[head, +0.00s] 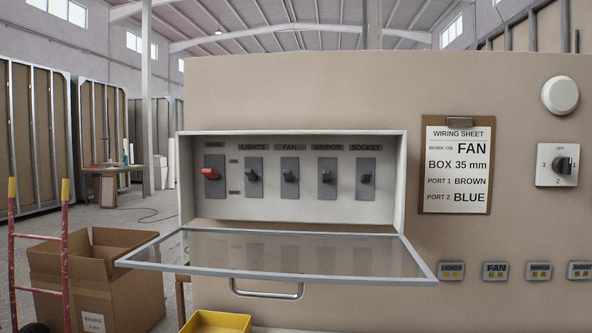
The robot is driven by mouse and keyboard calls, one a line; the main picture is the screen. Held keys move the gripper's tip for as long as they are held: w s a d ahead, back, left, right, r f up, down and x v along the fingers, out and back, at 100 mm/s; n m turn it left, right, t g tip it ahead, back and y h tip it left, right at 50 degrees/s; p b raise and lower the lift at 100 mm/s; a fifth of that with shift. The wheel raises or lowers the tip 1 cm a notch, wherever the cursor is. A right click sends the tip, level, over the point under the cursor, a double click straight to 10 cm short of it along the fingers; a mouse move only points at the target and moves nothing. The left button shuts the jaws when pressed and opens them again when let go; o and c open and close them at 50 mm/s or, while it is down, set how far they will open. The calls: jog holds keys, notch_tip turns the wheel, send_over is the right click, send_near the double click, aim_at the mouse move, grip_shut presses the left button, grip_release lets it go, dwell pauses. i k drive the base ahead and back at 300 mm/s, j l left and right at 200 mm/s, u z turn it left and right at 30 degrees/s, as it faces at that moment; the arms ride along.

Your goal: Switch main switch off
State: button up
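The main switch (211,174) is a red lever on a dark grey plate at the left end of the switch row, under a label reading MAIN. Small marks, ON above and OFF below, stand just right of its plate. The lever sits near mid-height of the plate; I cannot tell for sure which position it is in. The switch box (300,213) is set in the beige wall. Its glass-paned lid (280,272) is swung down open, with a metal handle (267,291) at its front edge. My gripper is not in view.
Several grey switches, such as the fan switch (290,177), stand to the right of the main one. The open lid juts out below them. A cardboard box (100,280) and a yellow bin (216,322) stand low at left. A clipboard (455,165) hangs at right.

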aim_at(210, 174)
jog(key=i+j+u, duration=0.1)
jog(key=u, duration=0.35)
jog(key=i+u, duration=0.45)
jog(key=k+l, duration=0.05)
jog(key=k, duration=0.1)
